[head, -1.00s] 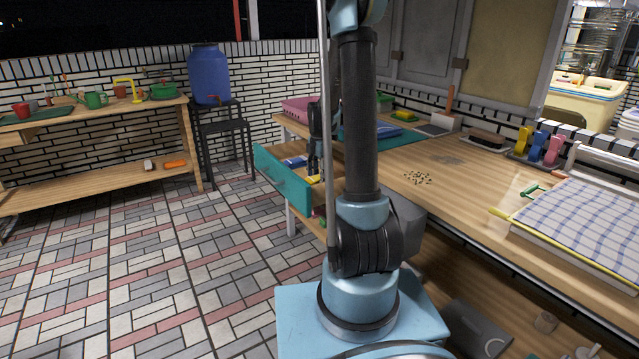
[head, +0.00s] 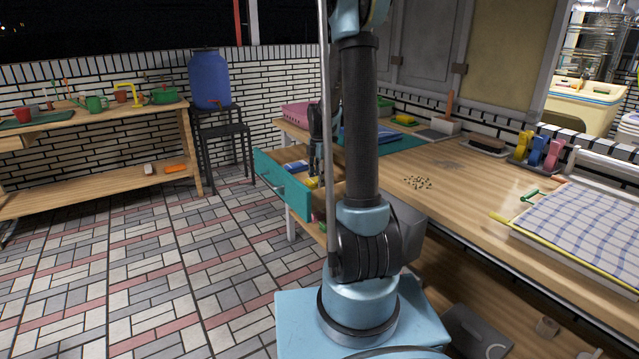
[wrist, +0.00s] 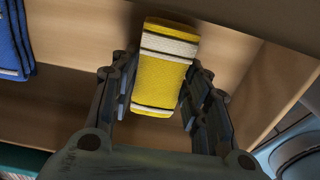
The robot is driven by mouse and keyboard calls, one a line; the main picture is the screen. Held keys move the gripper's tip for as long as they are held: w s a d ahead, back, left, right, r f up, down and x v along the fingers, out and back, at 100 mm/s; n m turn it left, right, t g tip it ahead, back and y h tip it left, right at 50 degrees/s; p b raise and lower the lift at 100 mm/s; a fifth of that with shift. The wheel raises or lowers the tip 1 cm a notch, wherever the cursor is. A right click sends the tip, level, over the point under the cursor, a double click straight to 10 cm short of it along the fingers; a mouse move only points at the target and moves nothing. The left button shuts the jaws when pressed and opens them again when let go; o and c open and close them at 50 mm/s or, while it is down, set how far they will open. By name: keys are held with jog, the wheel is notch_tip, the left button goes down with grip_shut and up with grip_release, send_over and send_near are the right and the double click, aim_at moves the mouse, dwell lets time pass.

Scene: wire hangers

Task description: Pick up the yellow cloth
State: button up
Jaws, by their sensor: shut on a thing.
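The yellow cloth (wrist: 163,72), folded with white stripes, lies between the two fingers of my gripper (wrist: 158,88) in the wrist view. The fingers are shut on its sides. In the head view the yellow cloth (head: 312,183) is a small patch below my gripper (head: 316,172), inside the open drawer with the teal front (head: 284,188). My arm's column hides part of the drawer there. I cannot tell whether the cloth is clear of the drawer floor.
A blue folded cloth (wrist: 12,45) lies to the left in the drawer, apart from the fingers. Wooden drawer walls stand close around my gripper. The wooden worktop (head: 460,185) is at the right, with a checked cloth (head: 585,230) on it. The tiled floor at left is open.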

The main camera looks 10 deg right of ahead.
notch_tip(320, 180, up, 17)
jog(key=shift+f, duration=0.15)
dwell(0.4)
